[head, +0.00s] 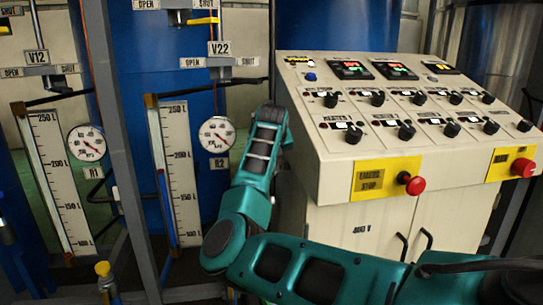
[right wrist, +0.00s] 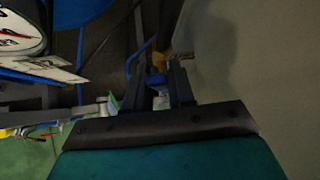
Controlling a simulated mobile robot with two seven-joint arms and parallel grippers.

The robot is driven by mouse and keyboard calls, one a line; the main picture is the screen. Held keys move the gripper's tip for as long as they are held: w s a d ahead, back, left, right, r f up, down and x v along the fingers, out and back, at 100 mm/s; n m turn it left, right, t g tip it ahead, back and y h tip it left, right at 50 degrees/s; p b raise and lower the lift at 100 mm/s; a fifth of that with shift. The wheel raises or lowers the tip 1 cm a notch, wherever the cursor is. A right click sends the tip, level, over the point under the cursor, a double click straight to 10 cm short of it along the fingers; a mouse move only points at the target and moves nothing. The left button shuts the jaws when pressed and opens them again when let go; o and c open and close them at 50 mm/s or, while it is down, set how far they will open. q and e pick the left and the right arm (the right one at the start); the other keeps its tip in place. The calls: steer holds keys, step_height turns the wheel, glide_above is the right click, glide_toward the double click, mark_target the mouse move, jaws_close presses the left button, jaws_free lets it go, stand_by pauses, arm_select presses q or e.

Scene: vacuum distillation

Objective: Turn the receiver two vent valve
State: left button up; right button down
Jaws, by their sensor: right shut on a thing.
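My right arm comes in from the lower right of the head view and bends up between the receiver two gauge marked R2 (head: 217,134) and the console. Its gripper is hidden behind the arm there. In the right wrist view my right gripper (right wrist: 162,88) is shut on a small blue part (right wrist: 156,80), dark and partly hidden between the fingers. I cannot tell whether this is the vent valve handle or how it is turned. The V22 label (head: 219,48) sits above an OPEN and SHUT plate (head: 220,62). My left gripper is not in view.
The console (head: 390,100) with knobs and red stop buttons stands close to the right of my arm. A grey frame post (head: 125,160) and scale plates (head: 180,170) stand at left. A gauge (right wrist: 22,28) shows at upper left in the wrist view.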

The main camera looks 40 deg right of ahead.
steer(key=c, duration=1.1)
jaws_free()
steer(key=shift+o, duration=0.3)
steer(key=b+v, duration=0.1)
steer(key=v, duration=1.2)
steer(key=shift+a+f, duration=0.1)
